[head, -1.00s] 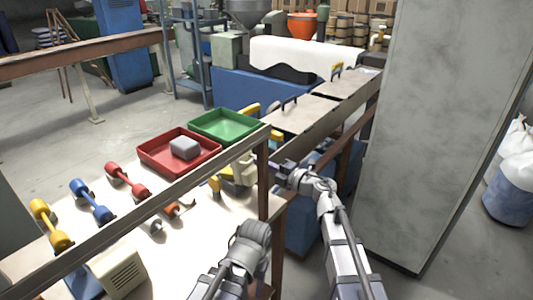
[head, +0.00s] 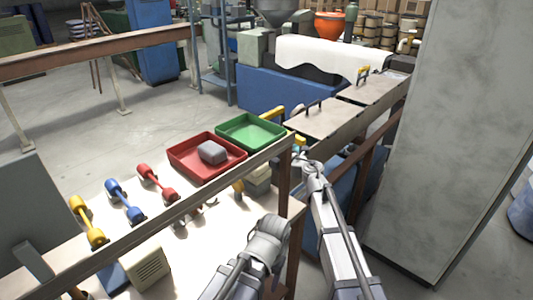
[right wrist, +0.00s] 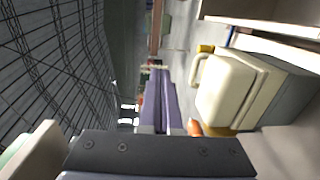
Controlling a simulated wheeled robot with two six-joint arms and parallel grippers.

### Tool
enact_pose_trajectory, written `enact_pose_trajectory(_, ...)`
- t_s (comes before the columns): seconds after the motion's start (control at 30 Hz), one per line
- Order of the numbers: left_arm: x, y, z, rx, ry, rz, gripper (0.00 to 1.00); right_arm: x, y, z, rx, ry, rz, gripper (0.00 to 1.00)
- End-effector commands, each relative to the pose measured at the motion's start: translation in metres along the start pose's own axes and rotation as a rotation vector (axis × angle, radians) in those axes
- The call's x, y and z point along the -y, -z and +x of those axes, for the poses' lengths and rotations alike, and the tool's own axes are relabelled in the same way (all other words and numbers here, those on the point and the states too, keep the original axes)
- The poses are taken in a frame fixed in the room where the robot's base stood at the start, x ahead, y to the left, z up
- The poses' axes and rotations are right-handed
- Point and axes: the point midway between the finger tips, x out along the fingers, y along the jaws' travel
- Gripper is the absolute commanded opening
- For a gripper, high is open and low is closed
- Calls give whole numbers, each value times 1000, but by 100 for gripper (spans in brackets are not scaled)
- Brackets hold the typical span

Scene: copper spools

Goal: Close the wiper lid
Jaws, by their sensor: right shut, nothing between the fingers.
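The wiper is a cream box behind the sloping rail in the head view (head: 258,180), partly hidden by the rail and a post. In the right wrist view its cream lid (right wrist: 228,92), with a loop handle, lies over a greyer body on the right. I cannot tell whether the lid is fully down. My right gripper (head: 300,153) is just right of the wiper, beyond the post. In the wrist view its purple fingers (right wrist: 158,90) are together and empty, beside the lid and apart from it. My left gripper is not in view.
A red tray (head: 180,161) with a grey block and a green tray (head: 250,146) stand behind the wiper. Yellow, blue and red spools (head: 160,190) lie at left. The brown rail (head: 170,212) crosses in front. A tall grey cabinet (head: 445,130) stands right.

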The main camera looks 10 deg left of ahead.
Motion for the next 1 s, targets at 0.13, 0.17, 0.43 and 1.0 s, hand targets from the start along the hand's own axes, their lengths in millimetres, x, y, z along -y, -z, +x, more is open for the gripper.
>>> enact_pose_trajectory(0.13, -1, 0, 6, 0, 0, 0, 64, 5, 0, 16, -1, 0, 0, 0)
enact_pose_trajectory(0.17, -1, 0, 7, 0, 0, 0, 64, 6, 0, 18, -1, 0, 0, 0)
enact_pose_trajectory(0.43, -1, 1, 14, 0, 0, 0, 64, 11, 1, 34, 0, 0, 0, 0)
enact_pose_trajectory(1.0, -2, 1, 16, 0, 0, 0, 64, 13, 1, 40, 0, 0, 0, 0)
